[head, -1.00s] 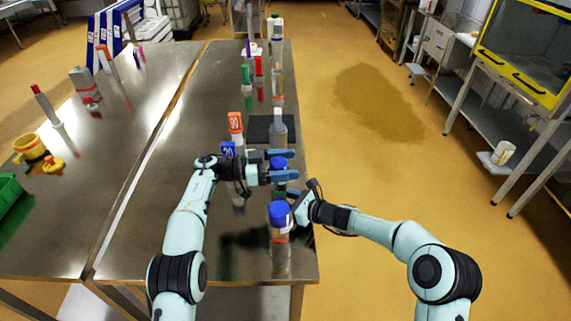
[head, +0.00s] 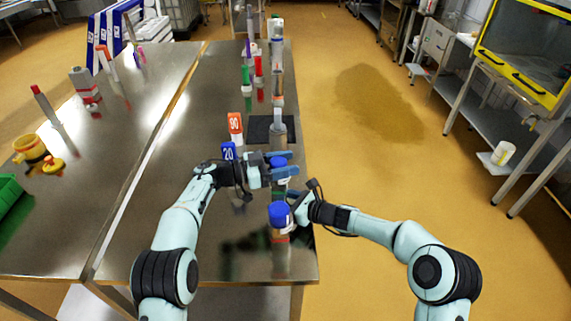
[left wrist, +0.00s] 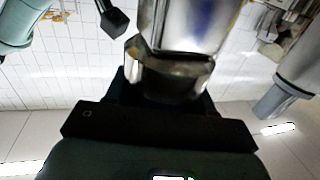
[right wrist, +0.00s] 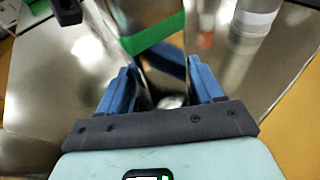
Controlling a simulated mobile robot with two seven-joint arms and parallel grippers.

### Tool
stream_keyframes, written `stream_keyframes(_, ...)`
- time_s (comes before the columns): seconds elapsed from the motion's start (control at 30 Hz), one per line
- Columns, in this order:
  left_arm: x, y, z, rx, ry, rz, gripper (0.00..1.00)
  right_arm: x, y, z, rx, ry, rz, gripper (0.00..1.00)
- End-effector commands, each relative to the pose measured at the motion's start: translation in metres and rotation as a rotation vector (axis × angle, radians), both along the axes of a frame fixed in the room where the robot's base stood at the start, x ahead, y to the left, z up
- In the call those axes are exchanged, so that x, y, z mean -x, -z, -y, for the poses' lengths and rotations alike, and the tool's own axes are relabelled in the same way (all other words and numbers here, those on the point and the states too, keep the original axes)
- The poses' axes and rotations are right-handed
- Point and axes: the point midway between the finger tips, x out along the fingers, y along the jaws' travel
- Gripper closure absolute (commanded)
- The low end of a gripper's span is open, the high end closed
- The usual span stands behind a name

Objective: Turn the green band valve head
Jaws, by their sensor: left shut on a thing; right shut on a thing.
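The green band valve stands upright near the right edge of the steel table. Its green band (right wrist: 155,33) shows around a metal body in the right wrist view. A blue top (head: 278,162) shows between the fingers of my left gripper (head: 284,171) in the head view. My left gripper is shut on the valve's upper part; the left wrist view shows a faceted metal piece (left wrist: 165,78) between its fingers. My right gripper (right wrist: 162,85) is shut on the metal body beside the green band, lower than the left one. The left gripper partly hides the valve in the head view.
A blue-capped piece with a red band (head: 279,215) stands just in front, close to my right gripper. Blue "20" (head: 228,152) and orange "90" (head: 235,124) blocks stand behind-left. A dark mat (head: 258,130) lies farther back.

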Motion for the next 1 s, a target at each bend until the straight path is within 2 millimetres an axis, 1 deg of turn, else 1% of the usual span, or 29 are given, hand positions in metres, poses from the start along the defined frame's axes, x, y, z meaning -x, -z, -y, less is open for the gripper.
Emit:
stream_keyframes(0.07,0.0000,-0.0032,-0.0006,0.002,-0.053,0.002,0.78,0.0008,0.0011,-0.0004,0.002,-0.002,-0.001,0.51)
stream_keyframes(0.6,-0.0062,-0.0028,-0.0037,0.004,-0.510,0.000,0.78,0.0008,0.0013,-0.0004,0.001,-0.002,-0.002,0.51)
stream_keyframes(0.8,-0.0081,-0.0030,-0.0048,0.004,-0.637,0.002,0.78,0.0008,0.0014,-0.0004,0.002,-0.002,-0.002,0.51)
stream_keyframes(1.0,-0.0092,-0.0034,-0.0053,0.006,-0.721,0.003,0.78,0.0008,0.0015,-0.0005,0.002,-0.002,-0.002,0.51)
